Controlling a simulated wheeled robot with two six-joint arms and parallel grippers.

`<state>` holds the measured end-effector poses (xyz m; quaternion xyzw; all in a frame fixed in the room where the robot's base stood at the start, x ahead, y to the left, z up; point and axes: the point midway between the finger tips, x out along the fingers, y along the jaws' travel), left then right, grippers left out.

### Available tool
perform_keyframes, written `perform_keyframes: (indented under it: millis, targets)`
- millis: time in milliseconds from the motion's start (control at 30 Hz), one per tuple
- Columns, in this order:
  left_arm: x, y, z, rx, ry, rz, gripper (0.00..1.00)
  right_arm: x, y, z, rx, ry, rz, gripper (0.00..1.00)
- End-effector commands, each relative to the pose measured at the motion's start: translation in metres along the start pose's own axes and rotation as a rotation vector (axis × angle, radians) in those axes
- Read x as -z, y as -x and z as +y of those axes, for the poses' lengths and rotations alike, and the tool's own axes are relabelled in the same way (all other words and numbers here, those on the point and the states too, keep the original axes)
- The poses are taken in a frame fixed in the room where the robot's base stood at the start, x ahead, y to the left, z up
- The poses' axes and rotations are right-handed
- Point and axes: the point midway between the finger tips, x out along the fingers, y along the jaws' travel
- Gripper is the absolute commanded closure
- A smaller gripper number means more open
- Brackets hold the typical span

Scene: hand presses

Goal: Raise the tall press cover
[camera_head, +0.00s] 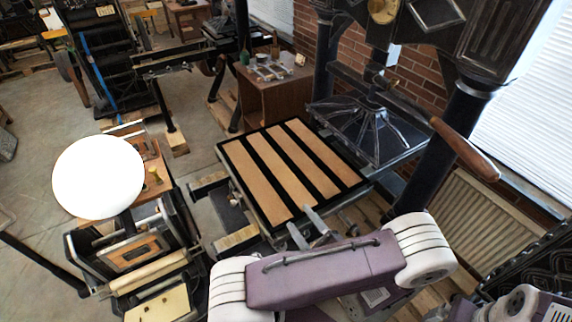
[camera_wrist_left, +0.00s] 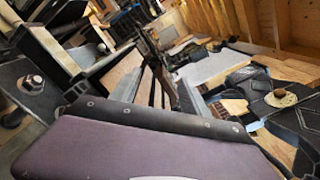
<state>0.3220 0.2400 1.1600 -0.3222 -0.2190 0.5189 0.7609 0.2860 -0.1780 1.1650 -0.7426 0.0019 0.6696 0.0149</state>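The tall press (camera_head: 455,120) is a black iron hand press with thick columns at the right of the head view. Its cover (camera_head: 270,193) appears to be the flat black-framed panel with light wooden slats, lying level in front of the press plate. My left gripper (camera_head: 307,228) is at the cover's near edge, its two grey fingers apart with nothing seen between them. Whether a finger touches the frame I cannot tell. My purple arm link hides what is below. In the left wrist view the cover is only a narrow, dark-striped strip (camera_wrist_left: 153,86). My right gripper is out of view.
A long wooden-handled lever (camera_head: 465,150) juts out right of the cover. A smaller press with a white disc (camera_head: 98,177) stands at the left. A brown cabinet (camera_head: 270,98) stands behind the cover. Open floor (camera_head: 35,135) lies at the far left.

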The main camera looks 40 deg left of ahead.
Motion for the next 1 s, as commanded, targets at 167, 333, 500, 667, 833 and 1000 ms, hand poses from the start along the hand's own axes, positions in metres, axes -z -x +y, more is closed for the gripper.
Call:
perform_keyframes:
  millis: [167, 333, 500, 667, 833, 1000]
  targets:
    - [0.0, 0.0, 0.0, 0.0, 0.0, 0.0, 0.09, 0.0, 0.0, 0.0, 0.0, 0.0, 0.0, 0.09]
    - [0.0, 0.0, 0.0, 0.0, 0.0, 0.0, 0.09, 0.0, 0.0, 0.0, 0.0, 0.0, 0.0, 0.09]
    - [0.001, 0.006, -0.001, 0.003, 0.001, 0.002, 0.09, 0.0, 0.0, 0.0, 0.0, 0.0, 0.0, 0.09]
    - [0.001, 0.023, -0.001, 0.003, 0.001, 0.003, 0.09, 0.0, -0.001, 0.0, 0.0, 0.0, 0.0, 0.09]
    - [0.001, 0.04, -0.001, 0.004, 0.001, 0.002, 0.09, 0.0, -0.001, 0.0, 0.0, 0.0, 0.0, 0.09]
    - [0.001, 0.056, 0.0, 0.001, 0.001, 0.002, 0.09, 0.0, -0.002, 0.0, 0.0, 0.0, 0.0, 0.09]
